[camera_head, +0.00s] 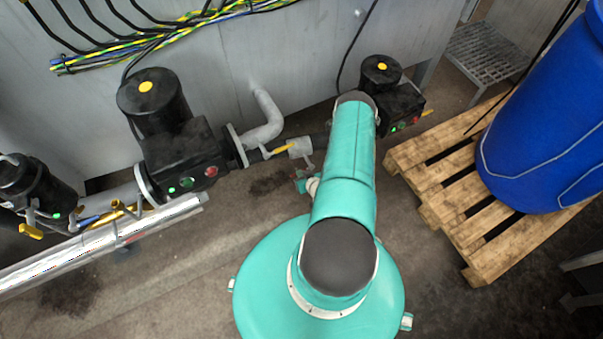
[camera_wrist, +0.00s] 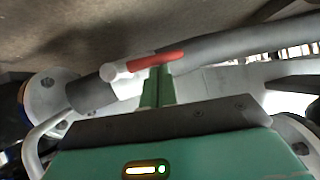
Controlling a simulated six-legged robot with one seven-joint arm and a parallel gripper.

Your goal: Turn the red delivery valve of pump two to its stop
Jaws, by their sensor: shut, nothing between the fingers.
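The red valve lever (camera_wrist: 155,60) lies across the upper middle of the wrist view, joined at its left end to a white hub (camera_wrist: 108,72) beside a grey pipe fitting. My gripper (camera_wrist: 159,84) has its green fingers together, with nothing between them. The fingertips overlap the lever near its middle in the picture; whether they touch it I cannot tell. In the head view I cannot make out the red lever, and my arm covers part of the pipe area by the black pumps (camera_head: 183,150).
Another black pump (camera_head: 382,75) stands behind my arm, and one (camera_head: 35,190) is at the left. Yellow levers (camera_head: 275,150) sit on the pipework. A silver pipe (camera_head: 100,245) runs along the left. A blue drum (camera_head: 545,120) stands on a wooden pallet (camera_head: 440,170) at the right.

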